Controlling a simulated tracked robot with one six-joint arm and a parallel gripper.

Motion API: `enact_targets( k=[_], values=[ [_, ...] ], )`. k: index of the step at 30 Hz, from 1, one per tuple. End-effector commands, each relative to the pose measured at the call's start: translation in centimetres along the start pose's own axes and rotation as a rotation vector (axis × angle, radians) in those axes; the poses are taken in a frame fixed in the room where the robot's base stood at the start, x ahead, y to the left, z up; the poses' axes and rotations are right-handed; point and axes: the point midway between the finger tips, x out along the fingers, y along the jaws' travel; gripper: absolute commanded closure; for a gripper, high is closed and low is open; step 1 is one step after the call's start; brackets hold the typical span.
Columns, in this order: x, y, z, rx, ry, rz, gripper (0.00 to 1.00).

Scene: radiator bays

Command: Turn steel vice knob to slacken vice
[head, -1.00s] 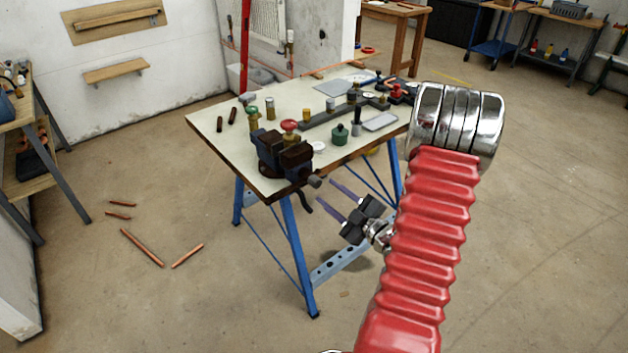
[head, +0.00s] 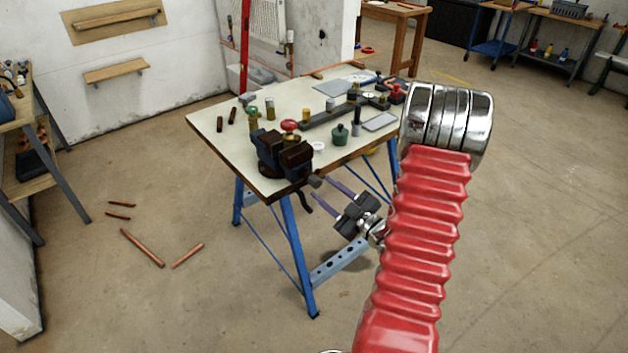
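The dark vice (head: 283,158) is fixed at the near corner of the workbench. Its small grey steel knob (head: 315,181) sticks out at the lower right, with a black part hanging below it. My gripper (head: 319,187) is at the right of the vice, its two purple-grey fingers apart and pointing up and left. The fingertips are close to the knob in the picture, one on its right and one below it. Whether they touch it or straddle it in depth cannot be told. Nothing is seen held.
The workbench top (head: 220,149) carries a red-capped valve (head: 289,126), a green pot (head: 340,134), a grey tray (head: 380,121) and several fittings. Copper pipes (head: 142,248) lie on the floor at left.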

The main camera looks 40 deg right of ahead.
Motion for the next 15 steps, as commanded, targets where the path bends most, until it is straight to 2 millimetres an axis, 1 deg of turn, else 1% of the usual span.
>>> enact_targets(
  k=[15],
  values=[
    [2.9, 0.0, -0.1, 0.000, 0.001, -0.001, 0.61]
  ],
)
